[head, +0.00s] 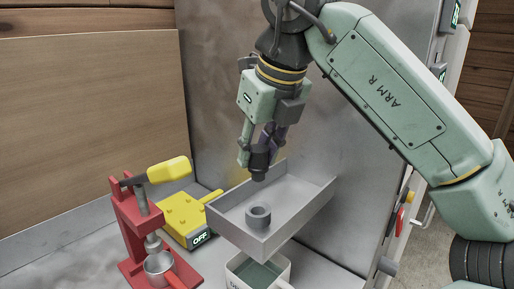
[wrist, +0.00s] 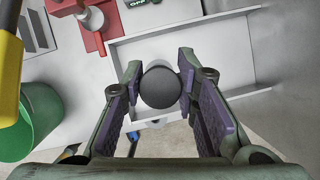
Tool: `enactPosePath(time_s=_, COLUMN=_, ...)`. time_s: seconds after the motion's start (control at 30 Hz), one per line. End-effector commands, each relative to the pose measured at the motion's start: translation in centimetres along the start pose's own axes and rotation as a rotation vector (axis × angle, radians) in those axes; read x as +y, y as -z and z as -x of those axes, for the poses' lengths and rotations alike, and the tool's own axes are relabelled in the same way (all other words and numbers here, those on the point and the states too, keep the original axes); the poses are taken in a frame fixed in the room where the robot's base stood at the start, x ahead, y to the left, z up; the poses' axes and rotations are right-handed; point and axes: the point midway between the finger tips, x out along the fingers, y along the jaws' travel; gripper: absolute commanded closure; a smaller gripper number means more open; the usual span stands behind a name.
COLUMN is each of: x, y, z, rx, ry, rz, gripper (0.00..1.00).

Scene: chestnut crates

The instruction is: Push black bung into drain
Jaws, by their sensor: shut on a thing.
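My gripper (head: 260,150) points down over the grey tray (head: 312,204) and is shut on the black bung (head: 259,172). In the wrist view the bung (wrist: 160,87) is a round dark disc between the purple finger pads. The drain (head: 258,217) is a raised grey ring with a dark hole, standing in the near part of the tray. The bung is above the tray floor and apart from the drain, which lies lower in the head view. In the wrist view the bung and fingers hide the drain.
A red press (head: 128,225) with a yellow handle (head: 168,171) and a metal cup (head: 160,266) stands at the left. A yellow box marked OFF (head: 185,215) is beside the tray. A pale container (head: 240,281) with green contents sits below it. Metal walls stand behind.

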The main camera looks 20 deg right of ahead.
Motion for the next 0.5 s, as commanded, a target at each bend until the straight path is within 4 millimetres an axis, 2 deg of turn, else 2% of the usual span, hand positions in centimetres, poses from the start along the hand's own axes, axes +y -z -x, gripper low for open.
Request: enactPosePath(time_s=0.5, x=0.1, y=1.9, z=-4.4, rx=0.000, ry=0.000, rz=-0.001, gripper=1.00)
